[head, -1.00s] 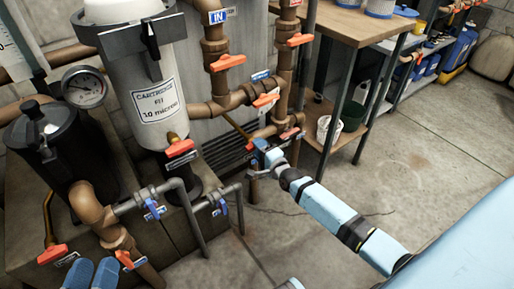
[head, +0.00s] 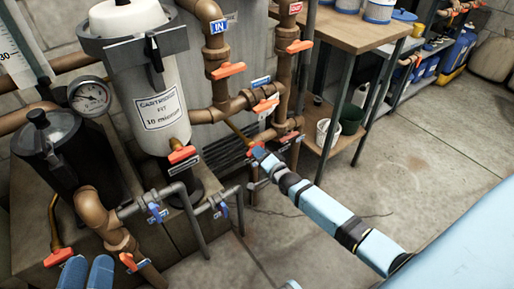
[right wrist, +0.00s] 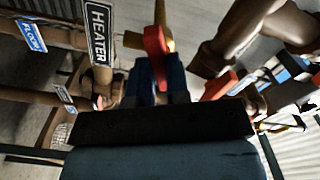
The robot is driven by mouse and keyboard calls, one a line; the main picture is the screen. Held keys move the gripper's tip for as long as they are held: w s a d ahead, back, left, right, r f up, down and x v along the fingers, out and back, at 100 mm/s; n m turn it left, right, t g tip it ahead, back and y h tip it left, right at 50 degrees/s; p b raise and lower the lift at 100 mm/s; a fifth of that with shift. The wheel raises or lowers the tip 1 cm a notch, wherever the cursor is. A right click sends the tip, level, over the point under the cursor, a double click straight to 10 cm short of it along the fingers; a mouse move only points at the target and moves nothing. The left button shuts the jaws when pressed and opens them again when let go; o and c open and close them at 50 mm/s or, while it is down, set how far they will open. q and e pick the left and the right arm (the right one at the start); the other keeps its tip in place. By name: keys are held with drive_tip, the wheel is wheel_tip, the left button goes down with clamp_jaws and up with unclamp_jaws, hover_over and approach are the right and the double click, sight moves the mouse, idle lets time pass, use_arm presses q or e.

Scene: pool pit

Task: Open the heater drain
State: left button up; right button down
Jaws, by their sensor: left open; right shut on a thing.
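My right gripper (head: 260,153) reaches in from the right in the head view, low among the brown pipes. In the right wrist view its blue fingers (right wrist: 158,82) are shut on a red valve handle (right wrist: 157,48). A black HEATER label (right wrist: 98,30) hangs just left of that handle in the right wrist view; no drain wording is readable there. In the head view the held handle is hidden by the gripper. My left gripper (head: 86,273) is at the lower left of the head view, open, its blue fingers apart and empty.
An orange handle (head: 288,138) sits just above my right gripper, another (head: 265,106) higher up. A cartridge filter (head: 150,95), a gauge (head: 90,96) and grey pipes with blue handles (head: 157,212) stand left. A wooden workbench (head: 345,22) stands behind. The floor (head: 430,150) at right is clear.

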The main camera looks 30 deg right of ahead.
drive_tip(key=n+p, duration=0.3)
drive_tip(key=n, duration=1)
use_arm(q)
drive_tip(key=shift+w+a+f+g+y, duration=0.1)
drive_tip(key=shift+a+f+g+y, duration=0.3)
drive_tip(key=shift+a+y, duration=0.35)
use_arm(e)
drive_tip(key=c, duration=1)
unclamp_jaws()
use_arm(q)
wheel_tip(320, 180, up, 4)
drive_tip(key=p, duration=0.4)
use_arm(e)
drive_tip(key=s, duration=0.7)
drive_tip(key=shift+d, duration=0.3)
